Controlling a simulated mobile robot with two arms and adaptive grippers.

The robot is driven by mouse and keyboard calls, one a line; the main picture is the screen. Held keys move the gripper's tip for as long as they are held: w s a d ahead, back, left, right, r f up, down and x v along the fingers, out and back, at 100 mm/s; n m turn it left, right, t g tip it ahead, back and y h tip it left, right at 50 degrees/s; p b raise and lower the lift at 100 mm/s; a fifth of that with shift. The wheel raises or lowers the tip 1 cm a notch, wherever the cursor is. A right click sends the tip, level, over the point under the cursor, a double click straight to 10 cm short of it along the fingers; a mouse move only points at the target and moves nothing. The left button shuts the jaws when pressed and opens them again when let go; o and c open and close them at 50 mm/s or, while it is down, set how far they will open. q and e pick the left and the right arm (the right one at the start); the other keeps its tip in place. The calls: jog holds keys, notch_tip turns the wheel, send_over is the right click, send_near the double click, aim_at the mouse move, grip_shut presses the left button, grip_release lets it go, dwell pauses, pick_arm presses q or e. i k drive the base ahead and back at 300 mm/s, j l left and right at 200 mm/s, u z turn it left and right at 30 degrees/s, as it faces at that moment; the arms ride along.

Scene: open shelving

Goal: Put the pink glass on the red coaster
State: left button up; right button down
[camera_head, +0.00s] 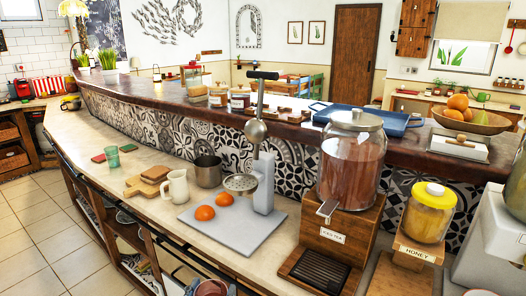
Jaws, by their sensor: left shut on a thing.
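The red coaster (99,158) lies flat on the left part of the pale counter, with nothing on it. A green glass (112,156) stands right beside it, and a green coaster (129,148) lies to the right. My left gripper (208,285) shows only partly at the bottom edge, low in front of the counter. It is shut on a pinkish thing, which looks like the pink glass (212,289); its lower part is cut off by the frame. My right gripper is not in view.
Wooden boards (148,181), a white mug (176,186), a metal pot (208,171) and a juicer (262,180) with orange halves stand on the counter. An iced-tea dispenser (351,165) and a honey jar (428,212) are at right. Free counter surrounds the coasters.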

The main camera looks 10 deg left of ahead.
aim_at(101, 157)
jog(key=i+j, duration=0.1)
jog(key=j, duration=0.35)
jog(key=i+j, duration=0.15)
jog(key=j, duration=0.25)
jog(key=i+j+z, duration=0.1)
jog(key=j, duration=0.35)
jog(key=i+j, duration=0.1)
jog(key=j, duration=0.35)
jog(key=i+j, duration=0.1)
jog(key=j, duration=0.3)
jog(key=i+j, duration=0.15)
jog(key=j, duration=0.3)
jog(key=z, duration=0.05)
